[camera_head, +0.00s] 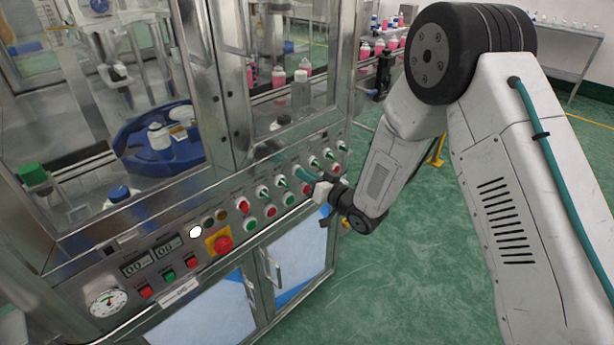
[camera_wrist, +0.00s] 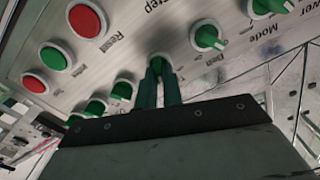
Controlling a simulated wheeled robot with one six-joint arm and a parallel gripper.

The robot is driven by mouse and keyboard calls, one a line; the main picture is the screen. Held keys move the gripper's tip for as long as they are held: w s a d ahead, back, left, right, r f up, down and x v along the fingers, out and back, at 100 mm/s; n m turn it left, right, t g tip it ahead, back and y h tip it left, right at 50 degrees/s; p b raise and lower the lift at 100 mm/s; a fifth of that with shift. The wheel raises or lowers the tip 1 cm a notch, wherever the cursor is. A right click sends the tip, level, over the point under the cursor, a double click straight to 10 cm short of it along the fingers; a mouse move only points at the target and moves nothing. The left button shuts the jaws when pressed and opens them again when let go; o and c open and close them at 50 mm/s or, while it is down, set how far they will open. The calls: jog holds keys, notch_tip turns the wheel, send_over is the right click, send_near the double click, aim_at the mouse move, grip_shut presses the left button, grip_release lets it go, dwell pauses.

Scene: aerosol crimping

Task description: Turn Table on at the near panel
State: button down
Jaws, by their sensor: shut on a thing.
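The near panel (camera_head: 205,233) is a slanted metal strip on the machine's front, with green selector knobs and red and green buttons. My gripper (camera_head: 308,173) reaches it from the right, its teal fingers at the row of knobs. In the wrist view my gripper (camera_wrist: 160,85) is shut on a green knob (camera_wrist: 159,62), mostly hidden between the fingers. The label of this knob is not readable. A free green knob (camera_wrist: 207,38) is to its right, and another green knob (camera_wrist: 122,89) is to its left.
A red emergency button (camera_head: 223,245) on a yellow plate sits lower left on the panel. Red buttons (camera_wrist: 87,21) are close to my fingers in the wrist view. Behind glass is a blue turntable (camera_head: 130,160) with bottles. The green floor (camera_head: 400,270) is clear at right.

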jog(key=shift+f+m, duration=0.1)
jog(key=shift+m, duration=0.9)
jog(key=c, duration=1.5)
grip_release()
jog(key=shift+c, duration=0.2)
jog(key=shift+d, duration=0.1)
jog(key=v, duration=0.7)
jog(key=shift+s+d, duration=0.25)
jog(key=shift+d, duration=0.05)
